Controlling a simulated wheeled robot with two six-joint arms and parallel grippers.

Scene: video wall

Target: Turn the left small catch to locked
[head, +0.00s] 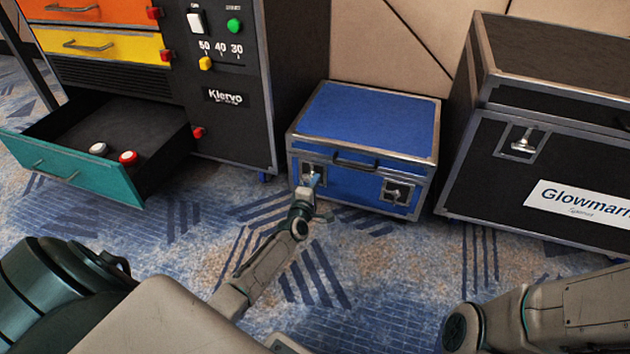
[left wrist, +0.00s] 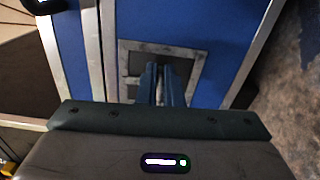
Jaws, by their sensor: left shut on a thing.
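A blue case (head: 365,120) with metal edges stands on the carpet, lid shut. On its front are two small catches on metal plates: the left small catch (head: 311,170) and the right small catch (head: 396,192). My left gripper (head: 313,181) is at the left catch, its fingers shut on it. In the left wrist view the fingers (left wrist: 162,82) point into the catch's metal plate (left wrist: 198,60) and hide the catch's knob, so its angle cannot be told. My right arm shows at the lower right, but its gripper is out of view.
A black case (head: 470,170) with a larger latch (head: 523,142) stands to the right. On the left, a cabinet has a teal drawer (head: 75,172) pulled open, holding a white and a red round thing. Carpet in front is free.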

